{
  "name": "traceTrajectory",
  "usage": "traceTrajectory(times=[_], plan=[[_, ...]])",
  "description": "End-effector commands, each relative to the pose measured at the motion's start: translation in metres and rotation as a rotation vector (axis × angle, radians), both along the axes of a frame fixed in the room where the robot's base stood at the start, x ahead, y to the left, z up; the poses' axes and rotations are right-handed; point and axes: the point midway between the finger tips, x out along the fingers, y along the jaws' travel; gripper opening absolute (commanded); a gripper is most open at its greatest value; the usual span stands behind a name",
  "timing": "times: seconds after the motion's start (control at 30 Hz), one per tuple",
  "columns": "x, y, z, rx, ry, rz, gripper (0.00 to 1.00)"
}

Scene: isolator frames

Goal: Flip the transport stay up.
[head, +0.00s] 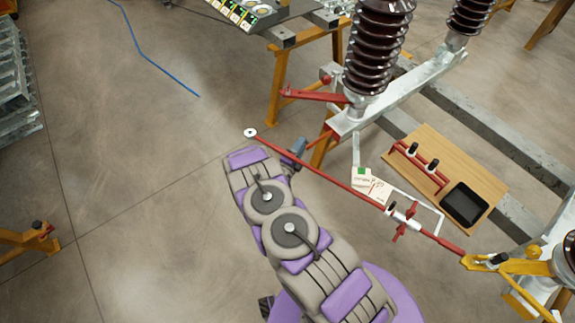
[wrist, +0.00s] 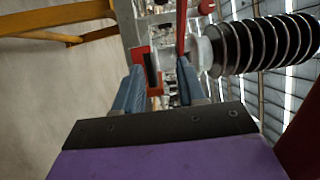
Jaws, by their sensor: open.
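A long red rod (head: 330,180), which I take to be the transport stay, runs slantwise from a round white end disc (head: 250,133) to a yellow bracket (head: 500,264) at the lower right. My gripper (head: 297,149) is beside the rod near its disc end, partly hidden by my arm. In the wrist view, my gripper (wrist: 159,70) is open, with blue-grey fingers apart. A red bracket with a dark slot (wrist: 150,70) shows between the fingers. A red bar (wrist: 181,28) reaches down to the right finger; I cannot tell whether they touch.
Brown ribbed insulators (head: 380,48) stand on a grey steel beam (head: 390,95). A wooden board (head: 450,165) carries a black tray (head: 463,204) and a red rack (head: 418,166). Yellow trestles (head: 280,85) stand behind. The floor (head: 120,180) at left is mostly clear, with a blue cable.

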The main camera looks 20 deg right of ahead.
Motion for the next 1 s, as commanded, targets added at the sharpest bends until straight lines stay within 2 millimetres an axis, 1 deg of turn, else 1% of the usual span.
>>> traceTrajectory(times=[0.03,0.3,0.5,0.7,1.0], plan=[[-0.008,0.011,-0.001,-0.001,0.003,0.005,0.4],[-0.047,0.053,-0.007,-0.003,0.003,0.005,0.4],[-0.067,0.073,-0.011,-0.001,0.002,0.002,0.4],[-0.077,0.082,-0.012,0.001,0.002,-0.001,0.4],[-0.077,0.083,-0.012,0.001,0.002,-0.002,0.4]])
